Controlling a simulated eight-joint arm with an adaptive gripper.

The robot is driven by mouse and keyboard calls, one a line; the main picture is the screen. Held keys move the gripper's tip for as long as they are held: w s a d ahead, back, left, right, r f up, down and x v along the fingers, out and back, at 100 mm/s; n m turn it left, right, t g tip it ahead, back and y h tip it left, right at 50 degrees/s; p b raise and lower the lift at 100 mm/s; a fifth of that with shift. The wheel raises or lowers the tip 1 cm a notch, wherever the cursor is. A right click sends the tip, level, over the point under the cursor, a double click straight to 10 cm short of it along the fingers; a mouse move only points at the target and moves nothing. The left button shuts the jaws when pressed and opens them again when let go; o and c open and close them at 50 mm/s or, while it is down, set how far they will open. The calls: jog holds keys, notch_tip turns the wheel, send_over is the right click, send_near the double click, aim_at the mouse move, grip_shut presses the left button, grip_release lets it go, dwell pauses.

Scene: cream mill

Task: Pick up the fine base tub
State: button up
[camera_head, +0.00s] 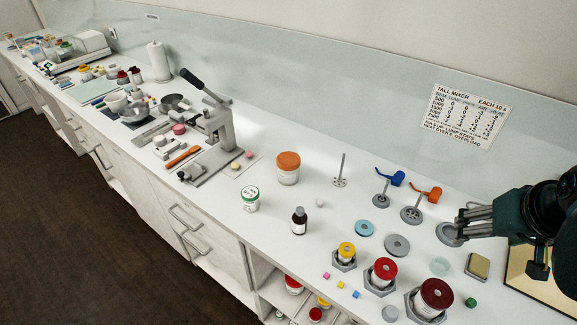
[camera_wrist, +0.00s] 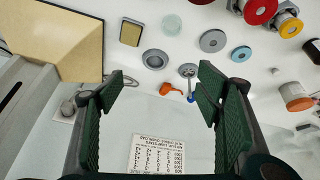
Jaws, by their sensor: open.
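Two tubs stand on the counter, and I cannot read which one is the fine base tub. The other is a white tub with an orange lid (camera_head: 288,168), farther back; an orange-lidded tub also shows at the right edge of the wrist view (camera_wrist: 296,97). My gripper (camera_head: 466,222) is at the right of the head view, well away from both tubs. In the wrist view its fingers (camera_wrist: 160,85) are spread apart, with nothing held between them.
A dark bottle (camera_head: 299,221) stands right of the green-rimmed tub. A lever press (camera_head: 215,135) stands to its left. Blue-handled (camera_head: 388,185) and orange-handled (camera_head: 420,203) tools, discs and lidded jars (camera_head: 381,275) crowd the counter towards my gripper. A wall runs behind.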

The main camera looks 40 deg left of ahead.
jog(key=w+a+r+n+g+p, duration=0.3)
jog(key=w+a, duration=0.5)
jog(key=a, duration=0.6)
jog(key=n+g+p, duration=0.1)
jog(key=n+p, duration=0.6)
jog(key=p, duration=0.3)
send_over(288, 158)
jog(key=w+d, duration=0.2)
jog(key=d, duration=0.5)
jog(key=w+d, duration=0.3)
jog(key=d, duration=0.3)
notch_tip(288, 158, down, 7)
jog(key=s+a+f+n+p, duration=0.1)
jog(key=a+f, duration=0.1)
jog(key=a, duration=0.2)
jog(key=s+a+f, duration=0.2)
jog(key=a, duration=0.2)
jog(key=s+a+f+n+g+h+p, duration=0.1)
jog(key=a+f, duration=0.2)
jog(key=a, duration=0.1)
jog(key=shift+s+a+f+n+p, duration=0.1)
jog(key=shift+s+a+n+p, duration=0.05)
jog(key=shift+s+n+p, duration=0.15)
jog(key=shift+s+a+f, duration=0.2)
jog(key=shift+a+f, duration=0.1)
jog(key=shift+f, duration=0.1)
jog(key=shift+f, duration=1.15)
jog(key=shift+f, duration=0.1)
